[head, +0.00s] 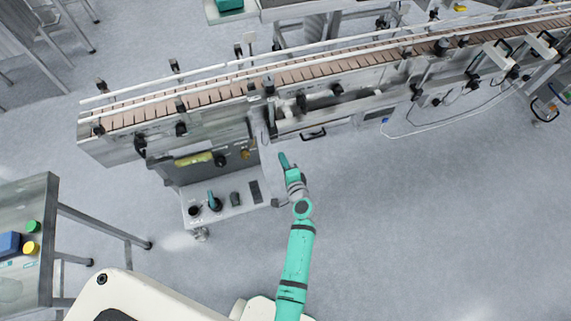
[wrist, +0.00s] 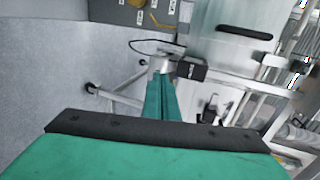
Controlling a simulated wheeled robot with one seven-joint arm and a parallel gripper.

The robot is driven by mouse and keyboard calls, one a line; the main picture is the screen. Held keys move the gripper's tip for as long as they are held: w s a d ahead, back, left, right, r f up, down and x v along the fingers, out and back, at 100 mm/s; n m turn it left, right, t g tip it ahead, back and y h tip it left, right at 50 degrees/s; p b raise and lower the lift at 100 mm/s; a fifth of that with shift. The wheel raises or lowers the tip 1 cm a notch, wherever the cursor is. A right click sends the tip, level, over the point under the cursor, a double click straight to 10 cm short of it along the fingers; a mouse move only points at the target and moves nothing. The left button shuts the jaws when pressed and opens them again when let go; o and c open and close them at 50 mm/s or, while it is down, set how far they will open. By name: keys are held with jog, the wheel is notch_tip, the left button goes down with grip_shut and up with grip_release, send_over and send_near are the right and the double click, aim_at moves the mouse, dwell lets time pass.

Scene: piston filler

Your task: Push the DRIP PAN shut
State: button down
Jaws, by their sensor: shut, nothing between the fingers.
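A grey metal front with a dark bar handle, which looks like the drip pan (head: 335,126), sits low on the machine's near side, under the conveyor, in the head view. I cannot tell how far out it stands. In the wrist view a pale panel with a dark handle (wrist: 243,33) shows at the upper right; it may be the same pan. My gripper (head: 283,158) is shut and empty, left of the handle and nearer to me in the head view, apparently apart from it. Its green fingers (wrist: 162,85) are together in the wrist view.
The conveyor (head: 215,95) runs along the machine above the pan. A grey shelf (head: 225,205) with several small items stands left of my gripper. A table with coloured pieces is at the far left. The floor (head: 420,220) to the right is clear.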

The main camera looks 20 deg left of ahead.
aim_at(275, 139)
jog(key=x, duration=0.7)
jog(key=shift+w+r, duration=0.1)
jog(key=shift+r, duration=0.25)
jog(key=shift+w+a, duration=0.25)
jog(key=shift+a, duration=0.25)
jog(key=shift+w+d, duration=0.1)
jog(key=shift+w, duration=0.05)
